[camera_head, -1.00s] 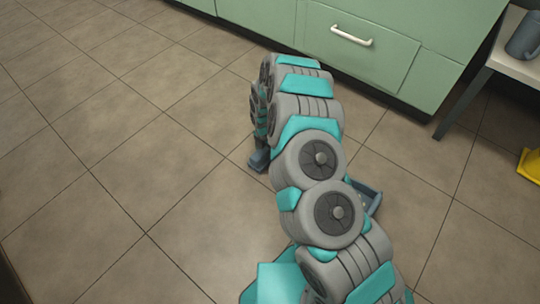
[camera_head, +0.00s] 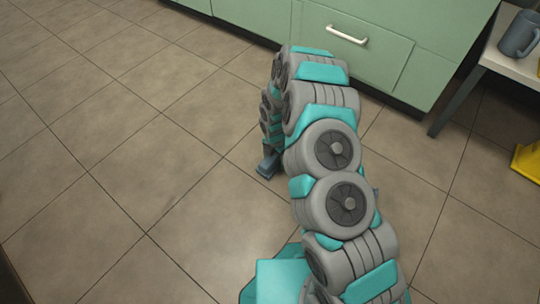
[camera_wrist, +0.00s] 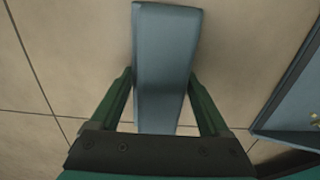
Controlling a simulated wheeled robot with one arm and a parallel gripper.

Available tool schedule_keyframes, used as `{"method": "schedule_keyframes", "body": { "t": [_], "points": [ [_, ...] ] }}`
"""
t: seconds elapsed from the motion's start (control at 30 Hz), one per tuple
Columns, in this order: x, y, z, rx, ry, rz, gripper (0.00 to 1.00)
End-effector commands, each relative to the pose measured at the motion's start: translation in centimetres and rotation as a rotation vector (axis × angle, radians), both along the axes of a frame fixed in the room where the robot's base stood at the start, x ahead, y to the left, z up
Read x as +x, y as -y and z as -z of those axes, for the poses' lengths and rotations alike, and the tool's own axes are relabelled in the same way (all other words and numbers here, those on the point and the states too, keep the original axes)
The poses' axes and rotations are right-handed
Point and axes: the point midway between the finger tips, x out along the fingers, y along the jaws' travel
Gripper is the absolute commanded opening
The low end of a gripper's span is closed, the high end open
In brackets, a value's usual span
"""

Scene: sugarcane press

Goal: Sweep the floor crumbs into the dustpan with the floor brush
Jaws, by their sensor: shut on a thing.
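The floor brush (camera_wrist: 165,50) is a blue-grey piece held between the two green fingers of my gripper (camera_wrist: 162,80) in the wrist view. In the head view, a small blue-grey part of the brush (camera_head: 268,163) shows low beside my arm, near the floor. The dustpan (camera_wrist: 290,92) is a blue-grey tray with a dark rim at the right of the wrist view, apart from the brush. A few small tan specks, likely crumbs (camera_wrist: 313,118), show inside it at the picture's edge. My arm hides nearly all of the dustpan in the head view. I make out no crumbs on the open floor.
Green cabinets (camera_head: 350,62) with a white handle stand at the back. A small table (camera_head: 508,62) with a grey mug (camera_head: 519,34) is at the right. A yellow object (camera_head: 527,162) lies at the right edge. The tiled floor (camera_head: 90,150) at left is clear.

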Motion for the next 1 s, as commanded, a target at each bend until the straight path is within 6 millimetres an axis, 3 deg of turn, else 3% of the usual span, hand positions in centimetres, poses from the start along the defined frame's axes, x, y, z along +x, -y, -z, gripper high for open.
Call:
{"method": "schedule_keyframes", "body": {
  "t": [1.0],
  "points": [
    [-3.7,4.8,-0.3,-0.001,-0.002,0.004,0.0]
  ]
}}
